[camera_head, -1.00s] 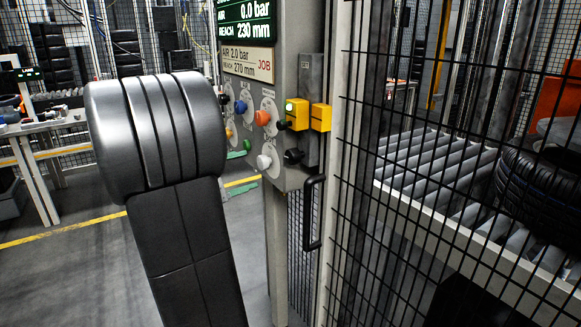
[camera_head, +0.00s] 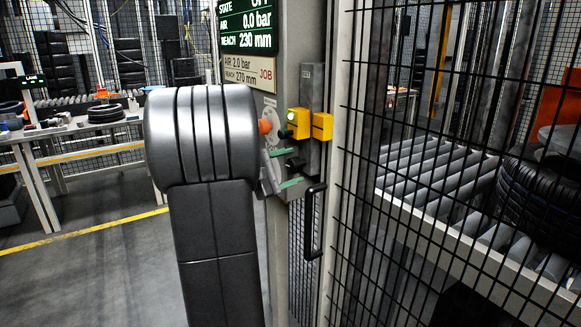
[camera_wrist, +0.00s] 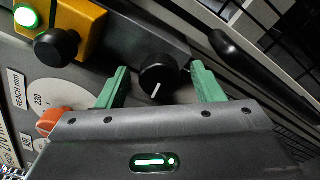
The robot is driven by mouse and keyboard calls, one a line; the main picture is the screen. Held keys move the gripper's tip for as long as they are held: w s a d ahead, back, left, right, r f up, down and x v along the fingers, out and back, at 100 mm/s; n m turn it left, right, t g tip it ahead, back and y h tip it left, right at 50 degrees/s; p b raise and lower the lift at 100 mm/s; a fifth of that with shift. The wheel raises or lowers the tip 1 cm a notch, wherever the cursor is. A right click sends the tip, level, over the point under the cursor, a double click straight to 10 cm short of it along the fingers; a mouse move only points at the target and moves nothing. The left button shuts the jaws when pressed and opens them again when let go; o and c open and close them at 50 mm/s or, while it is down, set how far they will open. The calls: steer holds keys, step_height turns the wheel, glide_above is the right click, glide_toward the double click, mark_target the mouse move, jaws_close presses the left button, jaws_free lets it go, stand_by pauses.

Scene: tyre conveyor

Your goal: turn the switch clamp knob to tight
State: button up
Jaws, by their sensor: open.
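A black knob with a white pointer line (camera_wrist: 158,76) sits on the grey side strip of the panel in the wrist view; I take it for the switch clamp knob. It also shows in the head view (camera_head: 294,163), small and partly hidden. My gripper (camera_wrist: 157,87) is open, with one green finger on each side of this knob and visible gaps between. In the head view its green fingers (camera_head: 290,168) reach past the panel edge, one above and one below the knob. The knob's label is not readable.
Above the knob are yellow boxes (camera_head: 300,123) with a green lamp and another black knob (camera_wrist: 57,48). An orange knob (camera_head: 264,127) sits left on the panel. A black door handle (camera_head: 314,221) and mesh fence (camera_head: 430,200) stand at the right.

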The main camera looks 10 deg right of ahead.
steer(key=shift+w+d, duration=0.1)
steer(key=shift+d, duration=0.2)
steer(key=c, duration=1)
steer(key=shift+o, duration=0.2)
steer(key=shift+f+b, duration=0.1)
steer(key=shift+b, duration=0.45)
